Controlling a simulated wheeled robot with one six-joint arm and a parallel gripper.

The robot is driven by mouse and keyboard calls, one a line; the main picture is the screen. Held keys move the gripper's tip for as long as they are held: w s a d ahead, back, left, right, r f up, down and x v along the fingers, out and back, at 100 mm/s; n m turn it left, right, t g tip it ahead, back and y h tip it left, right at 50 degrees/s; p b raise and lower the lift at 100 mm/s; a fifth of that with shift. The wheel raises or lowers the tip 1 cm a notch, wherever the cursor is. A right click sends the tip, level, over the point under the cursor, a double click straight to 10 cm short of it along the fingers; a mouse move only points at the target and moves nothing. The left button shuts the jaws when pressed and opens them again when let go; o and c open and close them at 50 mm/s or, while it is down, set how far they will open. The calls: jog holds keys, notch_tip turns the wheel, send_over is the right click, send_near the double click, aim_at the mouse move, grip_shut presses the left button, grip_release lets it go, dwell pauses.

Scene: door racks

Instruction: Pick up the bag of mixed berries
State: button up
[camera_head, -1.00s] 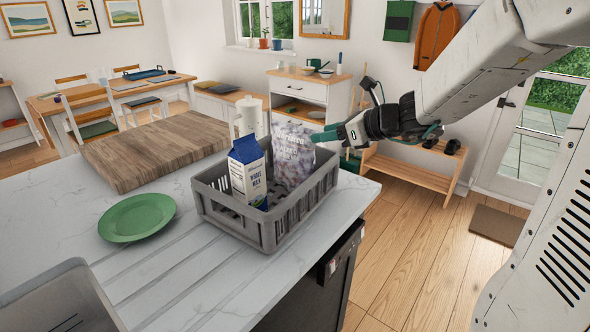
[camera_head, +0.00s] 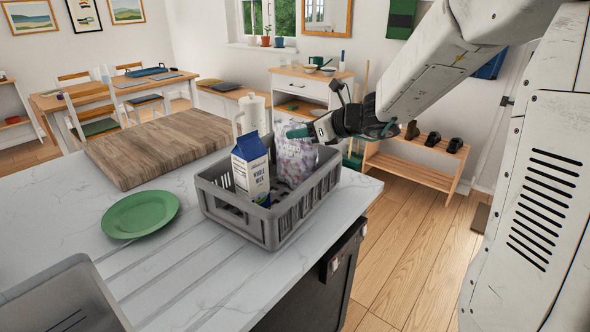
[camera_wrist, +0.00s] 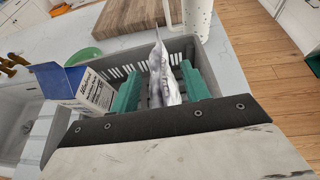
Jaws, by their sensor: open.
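The bag of mixed berries (camera_head: 295,158) stands upright in the grey crate (camera_head: 236,222) on the counter, behind and right of the milk carton (camera_head: 250,170). My gripper (camera_head: 303,132) is at the top of the bag, reaching in from the right. In the wrist view the bag (camera_wrist: 160,80) is seen nearly edge-on between the two green fingers of my gripper (camera_wrist: 158,90). The fingers are open, with a gap on both sides of the bag. The milk carton (camera_wrist: 88,88) stands left of the left finger. The bag's lower part is partly hidden.
A green plate (camera_head: 141,214) lies left of the crate. A wooden board (camera_head: 158,150) lies behind it. A white pitcher (camera_head: 252,115) stands just behind the crate. The counter's edge is close to the crate's right side.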

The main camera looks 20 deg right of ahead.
grip_shut()
dwell(1.3)
